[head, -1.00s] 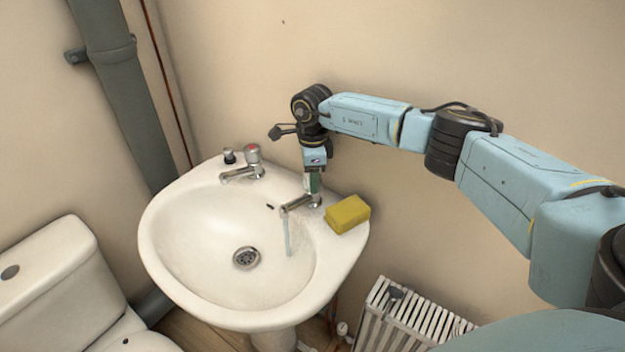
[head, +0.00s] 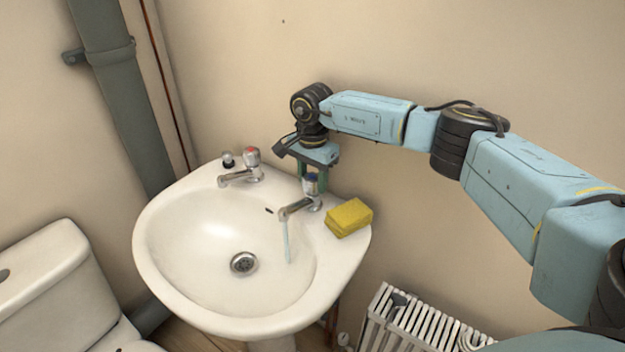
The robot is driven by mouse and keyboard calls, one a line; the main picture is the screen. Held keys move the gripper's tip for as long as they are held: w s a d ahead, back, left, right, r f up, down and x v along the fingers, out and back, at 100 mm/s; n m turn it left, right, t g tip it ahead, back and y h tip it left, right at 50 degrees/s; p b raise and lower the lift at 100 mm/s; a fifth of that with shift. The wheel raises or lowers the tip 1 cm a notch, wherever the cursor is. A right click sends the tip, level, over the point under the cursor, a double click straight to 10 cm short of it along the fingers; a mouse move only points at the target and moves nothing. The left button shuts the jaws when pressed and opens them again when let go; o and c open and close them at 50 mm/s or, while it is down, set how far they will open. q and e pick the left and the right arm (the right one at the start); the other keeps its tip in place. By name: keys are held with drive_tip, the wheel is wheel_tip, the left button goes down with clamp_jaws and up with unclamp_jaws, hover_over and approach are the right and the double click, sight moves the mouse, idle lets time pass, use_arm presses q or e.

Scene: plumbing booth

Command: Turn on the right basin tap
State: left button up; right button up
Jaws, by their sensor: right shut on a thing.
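The right basin tap (head: 299,206) stands on the right rear rim of the white basin (head: 165,285). A thin stream of water (head: 286,243) runs from its spout into the bowl. My right gripper (head: 312,184) points down from above, shut on the blue-marked head of this tap, its fingers on either side of it. The left basin tap (head: 239,176), with a red-marked head, stands on the left rear rim with no water showing from it. My left gripper is not in view.
A yellow sponge (head: 349,218) lies on the basin rim just right of the right tap. A dark stopper (head: 228,159) sits near the left tap. A toilet (head: 55,285) is at lower left, a radiator (head: 418,325) at lower right, and a grey pipe (head: 118,95) runs up the wall.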

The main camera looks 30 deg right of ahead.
sight(312, 176)
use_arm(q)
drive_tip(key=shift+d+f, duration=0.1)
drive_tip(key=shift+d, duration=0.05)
use_arm(e)
drive_tip(key=shift+n, duration=0.4)
drive_tip(key=o, duration=1)
drive_tip(key=shift+r, duration=0.1)
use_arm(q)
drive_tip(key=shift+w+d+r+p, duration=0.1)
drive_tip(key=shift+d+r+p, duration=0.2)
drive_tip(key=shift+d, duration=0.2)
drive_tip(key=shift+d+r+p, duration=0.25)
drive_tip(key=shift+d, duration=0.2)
use_arm(e)
wheel_tip(312, 176, up, 13)
drive_tip(key=shift+r, duration=0.15)
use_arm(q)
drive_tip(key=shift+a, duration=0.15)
